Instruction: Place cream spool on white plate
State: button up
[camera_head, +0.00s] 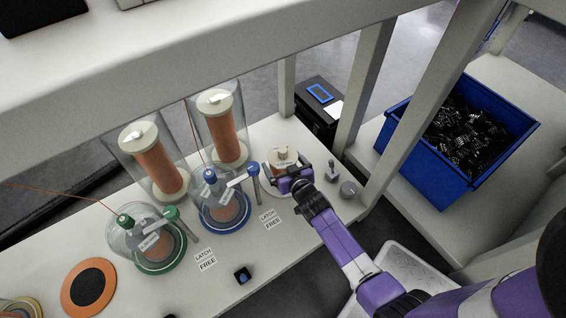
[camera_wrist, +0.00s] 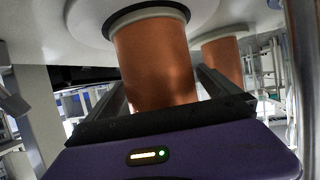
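The cream spool (camera_head: 284,158) has cream flanges and copper-coloured winding. It stands upright at the right part of the table, directly over the round white plate (camera_head: 272,190). The wrist view looks upside down and shows the spool's winding (camera_wrist: 155,65) close up, its cream flange beside the plate (camera_wrist: 82,15); whether they touch is unclear. My gripper (camera_head: 290,177) reaches in from the right, and its fingers (camera_wrist: 163,88) lie close along both sides of the winding. It looks shut on the spool, though the contact faces are hidden.
Two copper spools in clear cylinders (camera_head: 157,167) (camera_head: 222,135) stand to the left, beside blue (camera_head: 222,208) and green (camera_head: 152,245) ringed bases under clear domes. Small grey pieces (camera_head: 348,189) stand right of my gripper. A shelf post (camera_head: 365,85) and blue bin (camera_head: 455,135) are farther right.

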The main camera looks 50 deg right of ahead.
jog(key=shift+r, duration=0.1)
jog(key=shift+s+r+p, duration=0.15)
jog(key=shift+r+p, duration=0.05)
jog(key=shift+p, duration=0.2)
jog(key=p+v, duration=0.4)
jog(key=v, duration=0.7)
jog(key=shift+s+a+p, duration=0.3)
jog(key=shift+p, duration=0.1)
jog(key=s+a+r+n+t+y, duration=0.2)
jog(key=s+a+r+y, duration=0.1)
jog(key=s+a+r, duration=0.9)
jog(key=s+a+r+n+y, duration=0.1)
jog(key=s+r, duration=0.3)
jog(key=r, duration=0.4)
jog(key=s+a+r+n+y, duration=0.2)
jog(key=s+a+r, duration=0.2)
jog(key=r, duration=0.4)
jog(key=shift+s+r+t, duration=0.3)
jog(key=shift+s, duration=0.45)
jog(key=shift+a, duration=0.15)
